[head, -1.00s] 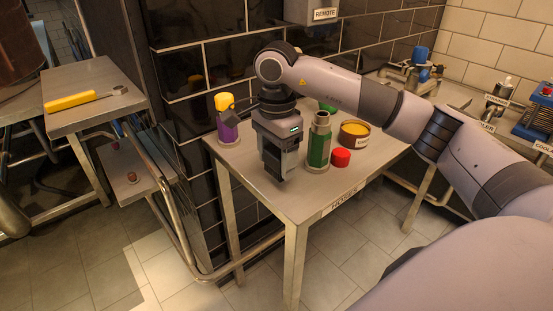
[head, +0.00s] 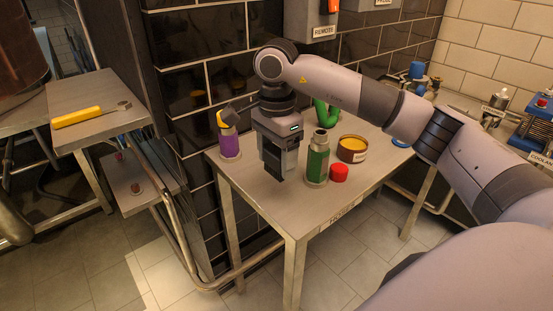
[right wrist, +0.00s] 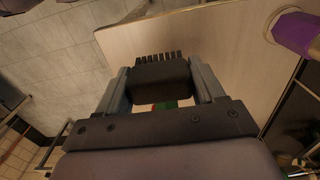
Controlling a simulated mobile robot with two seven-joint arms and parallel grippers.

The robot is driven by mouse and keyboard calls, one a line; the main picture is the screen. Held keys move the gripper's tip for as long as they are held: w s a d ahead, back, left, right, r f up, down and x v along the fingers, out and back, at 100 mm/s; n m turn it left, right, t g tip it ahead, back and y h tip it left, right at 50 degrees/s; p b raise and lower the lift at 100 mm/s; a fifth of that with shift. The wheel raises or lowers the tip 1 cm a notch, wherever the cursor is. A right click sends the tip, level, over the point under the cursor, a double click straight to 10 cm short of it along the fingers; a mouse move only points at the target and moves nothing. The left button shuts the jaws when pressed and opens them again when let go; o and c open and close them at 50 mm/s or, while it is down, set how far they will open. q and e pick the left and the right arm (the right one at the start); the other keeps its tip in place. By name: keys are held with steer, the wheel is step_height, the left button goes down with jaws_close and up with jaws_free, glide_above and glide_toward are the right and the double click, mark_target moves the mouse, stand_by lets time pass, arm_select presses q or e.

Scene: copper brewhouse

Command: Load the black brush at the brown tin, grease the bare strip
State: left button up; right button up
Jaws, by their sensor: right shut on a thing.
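My right gripper (head: 274,176) is over the steel table, left of the green flask. In the right wrist view, its two fingers (right wrist: 162,90) are shut on the black brush (right wrist: 162,76), whose short bristles point away from the palm. In the head view the brush cannot be told apart from the dark gripper tip. The brown tin (head: 352,156), open with yellow grease inside, stands on the table to the right of the gripper, behind the red cap. The gripper is apart from the tin. I cannot make out the bare strip. My left gripper is not in view.
The green flask (head: 317,160) and red cap (head: 339,173) stand between gripper and tin. A purple bottle (head: 229,146) stands at the table's left. The table's (head: 290,213) front is clear. A yellow-handled tool (head: 78,118) lies on the left bench.

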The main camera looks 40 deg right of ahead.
mark_target(276, 172)
steer(key=shift+f, duration=0.1)
steer(key=shift+f+b, duration=0.75)
steer(key=shift+f, duration=0.25)
steer(key=shift+f+b, duration=0.5)
steer(key=shift+f, duration=0.25)
steer(key=shift+f+b, duration=1.35)
steer(key=shift+f, duration=0.65)
steer(key=o, duration=1.2)
steer(key=shift+r, duration=0.1)
steer(key=shift+r+p, duration=0.3)
steer(key=shift+p, duration=0.05)
